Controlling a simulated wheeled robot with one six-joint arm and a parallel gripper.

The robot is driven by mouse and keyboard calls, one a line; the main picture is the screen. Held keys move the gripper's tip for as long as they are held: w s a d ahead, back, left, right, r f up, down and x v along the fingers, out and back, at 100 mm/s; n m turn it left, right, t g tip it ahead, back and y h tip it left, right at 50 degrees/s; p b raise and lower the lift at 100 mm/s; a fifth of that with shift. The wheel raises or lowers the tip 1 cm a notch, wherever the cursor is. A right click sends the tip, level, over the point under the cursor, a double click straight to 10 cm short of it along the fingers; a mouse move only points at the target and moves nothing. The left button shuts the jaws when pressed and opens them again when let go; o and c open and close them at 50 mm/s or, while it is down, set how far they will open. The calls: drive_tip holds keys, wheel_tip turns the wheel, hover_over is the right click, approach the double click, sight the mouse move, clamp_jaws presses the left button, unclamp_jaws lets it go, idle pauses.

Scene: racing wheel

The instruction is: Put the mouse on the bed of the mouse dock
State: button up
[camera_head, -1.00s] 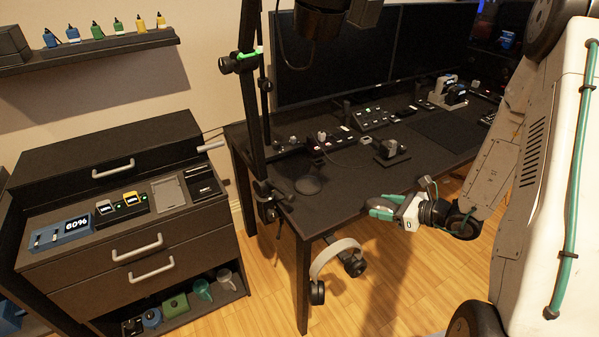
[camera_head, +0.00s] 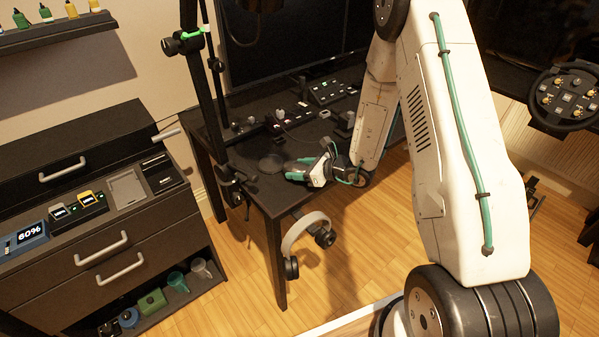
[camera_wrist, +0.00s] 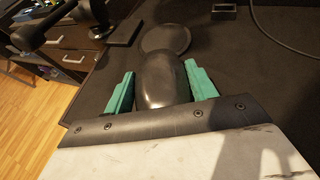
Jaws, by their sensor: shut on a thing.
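The mouse (camera_wrist: 162,78), a dark rounded body, is held between the two green fingers of my gripper (camera_wrist: 160,68) in the wrist view. A flat dark round pad (camera_wrist: 166,40) lies on the desk just beyond the mouse's far end. I cannot tell whether this pad is the bed of the mouse dock. In the head view my gripper (camera_head: 297,170) is over the front left part of the desk, to the right of the round pad (camera_head: 271,162). The mouse cannot be made out clearly there.
A dark lamp or monitor stand (camera_head: 205,100) is clamped at the desk's left edge. Headphones (camera_head: 305,238) hang below the front edge. Button boxes (camera_head: 325,90) stand towards the back. A drawer cabinet (camera_head: 100,220) stands to the left. A cable (camera_wrist: 265,35) lies on the desk.

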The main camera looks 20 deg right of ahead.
drive_tip(key=shift+f, duration=0.65)
drive_tip(key=shift+f, duration=0.1)
drive_tip(key=o, duration=1)
